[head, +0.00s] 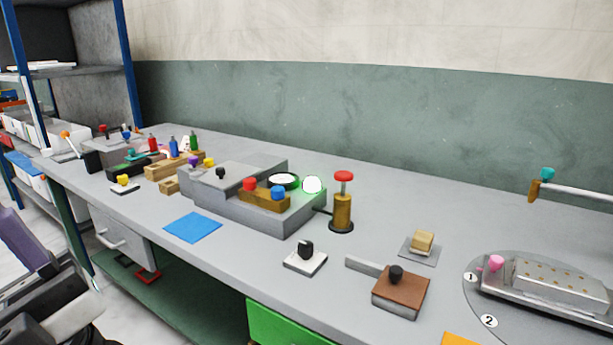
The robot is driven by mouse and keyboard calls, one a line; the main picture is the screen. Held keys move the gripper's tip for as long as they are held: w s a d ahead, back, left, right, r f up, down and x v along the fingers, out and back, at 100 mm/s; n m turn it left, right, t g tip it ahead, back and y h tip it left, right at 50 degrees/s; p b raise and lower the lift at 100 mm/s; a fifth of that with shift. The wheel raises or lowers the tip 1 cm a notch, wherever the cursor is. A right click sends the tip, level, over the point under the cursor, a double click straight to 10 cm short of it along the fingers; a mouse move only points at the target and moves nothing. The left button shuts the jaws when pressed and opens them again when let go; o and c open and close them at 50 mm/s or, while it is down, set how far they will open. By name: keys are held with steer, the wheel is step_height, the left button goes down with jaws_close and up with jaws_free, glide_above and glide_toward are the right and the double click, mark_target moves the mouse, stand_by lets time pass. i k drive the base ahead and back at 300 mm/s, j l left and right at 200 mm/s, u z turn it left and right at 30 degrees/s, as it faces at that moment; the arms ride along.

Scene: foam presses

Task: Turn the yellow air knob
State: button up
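Two small yellow knob-like pieces show in the head view, and I cannot tell which is the air knob. One yellow knob (122,179) sits on a small flat plate near the front edge of the bench, at the left. Grey and dark parts at the lower left edge look like my arm. No gripper fingers can be made out there, and nothing touches either yellow piece.
The grey stepped block (250,215) carries red and blue knobs and a gauge (284,181). A red-topped brass post (342,205) stands right of it. A blue mat (193,227) lies in front. A black knob (305,250) sits on a white plate. Shelves stand at left.

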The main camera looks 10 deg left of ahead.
mark_target(123, 179)
steer(key=u, duration=1.3)
steer(key=i+l, duration=0.8)
steer(key=i, duration=0.2)
steer(key=i+j+z, duration=0.1)
steer(key=j, duration=0.2)
steer(key=i+j, duration=0.1)
steer(key=j, duration=0.2)
steer(key=z, duration=0.05)
